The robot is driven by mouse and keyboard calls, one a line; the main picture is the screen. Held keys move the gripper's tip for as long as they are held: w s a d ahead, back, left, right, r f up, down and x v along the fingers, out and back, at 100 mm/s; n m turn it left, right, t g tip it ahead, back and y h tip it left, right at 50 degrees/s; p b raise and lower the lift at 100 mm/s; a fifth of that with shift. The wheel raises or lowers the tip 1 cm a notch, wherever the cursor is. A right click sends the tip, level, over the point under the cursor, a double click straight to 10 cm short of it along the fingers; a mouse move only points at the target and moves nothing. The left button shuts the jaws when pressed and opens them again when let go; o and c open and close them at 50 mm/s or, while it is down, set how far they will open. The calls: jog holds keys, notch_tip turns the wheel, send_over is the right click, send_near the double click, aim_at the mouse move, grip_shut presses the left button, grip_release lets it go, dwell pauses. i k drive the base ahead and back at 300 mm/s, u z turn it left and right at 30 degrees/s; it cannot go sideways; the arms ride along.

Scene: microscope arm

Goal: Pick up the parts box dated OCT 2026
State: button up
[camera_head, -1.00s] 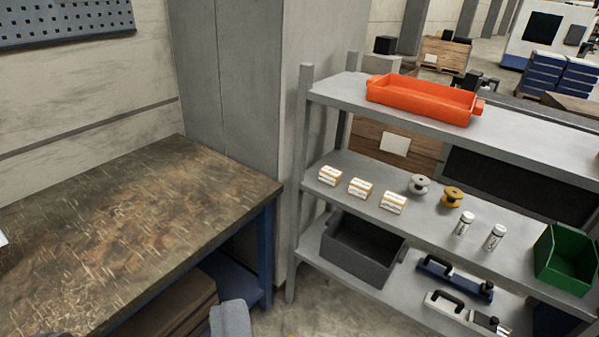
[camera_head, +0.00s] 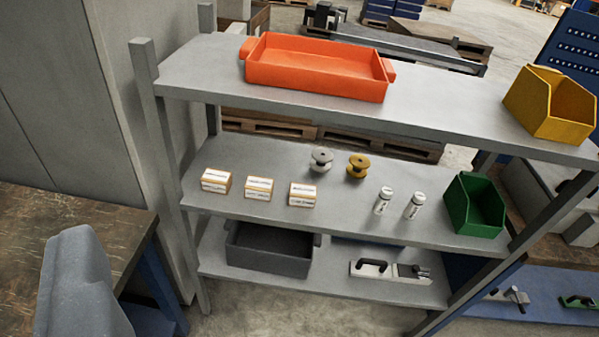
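Three small parts boxes, white with orange-brown edges and printed labels, stand in a row on the middle shelf of a grey rack. They are the left box (camera_head: 216,181), the middle box (camera_head: 258,188) and the right box (camera_head: 302,195). The print is too small to read, so I cannot tell which is dated OCT 2026. My gripper is not in view. A grey rounded shape at the lower left is probably part of my own arm.
The middle shelf (camera_head: 235,207) also holds grey and yellow spools, two white bottles and a green bin (camera_head: 474,205). An orange tray (camera_head: 315,72) and yellow bin (camera_head: 548,103) stand on the top shelf. A dark bin (camera_head: 268,250) sits below. A workbench (camera_head: 100,222) is at left.

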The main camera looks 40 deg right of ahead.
aim_at(256, 188)
jog(key=z, duration=0.55)
jog(key=i, duration=1)
jog(key=z, duration=0.15)
